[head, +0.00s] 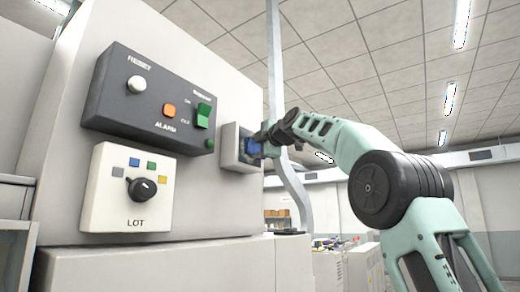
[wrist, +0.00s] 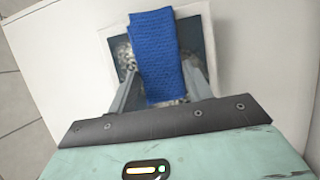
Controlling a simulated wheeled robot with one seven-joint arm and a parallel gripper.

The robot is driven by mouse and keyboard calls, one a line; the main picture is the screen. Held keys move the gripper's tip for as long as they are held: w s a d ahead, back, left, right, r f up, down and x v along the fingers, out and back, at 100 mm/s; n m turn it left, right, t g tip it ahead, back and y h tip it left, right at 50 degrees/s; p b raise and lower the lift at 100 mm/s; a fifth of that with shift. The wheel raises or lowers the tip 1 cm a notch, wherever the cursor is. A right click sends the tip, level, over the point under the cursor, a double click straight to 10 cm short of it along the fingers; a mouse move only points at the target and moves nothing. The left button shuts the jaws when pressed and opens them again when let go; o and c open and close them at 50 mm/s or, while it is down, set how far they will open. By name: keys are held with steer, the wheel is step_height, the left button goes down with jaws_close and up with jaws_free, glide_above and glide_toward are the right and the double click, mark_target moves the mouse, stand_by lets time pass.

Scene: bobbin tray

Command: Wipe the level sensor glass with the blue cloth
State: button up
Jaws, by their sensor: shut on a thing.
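The blue cloth (wrist: 157,50) is folded and held between the fingers of my gripper (wrist: 160,85). In the wrist view it lies in front of the level sensor glass (wrist: 202,42), a dark pane with pale smudges inside a light frame. The cloth hides the middle of the glass. In the head view my gripper (head: 268,140) is at the sensor housing (head: 230,150) on the machine's right side, with a bit of blue cloth (head: 252,147) showing at its opening. Whether the cloth touches the glass, I cannot tell.
Left of the housing is a dark panel (head: 120,110) with a white knob, an orange alarm button and a green switch. Below it is a white LOT selector panel (head: 105,195). A grey pole (head: 275,70) stands behind my gripper.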

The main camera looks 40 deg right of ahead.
mark_target(237, 137)
steer(key=shift+s+a+b, duration=0.3)
steer(key=shift+s+a, duration=0.1)
steer(key=shift+a, duration=0.75)
steer(key=shift+s+a+b, duration=0.3)
steer(key=shift+s+a, duration=0.1)
steer(key=shift+a, duration=0.8)
steer(key=shift+s+a+b, duration=0.3)
steer(key=shift+s+a, duration=0.1)
steer(key=shift+a, duration=0.75)
steer(key=shift+r+p, duration=0.9)
steer(key=shift+r, duration=0.05)
steer(key=w+d+p, duration=0.2)
steer(key=w+d, duration=0.1)
steer(key=d, duration=0.7)
steer(key=shift+w+d, duration=0.2)
steer(key=shift+w, duration=0.1)
steer(key=shift+f, duration=0.1)
steer(key=s+d+b, duration=0.2)
steer(key=s+b, duration=0.1)
steer(key=s, duration=0.2)
steer(key=shift+s+b, duration=0.35)
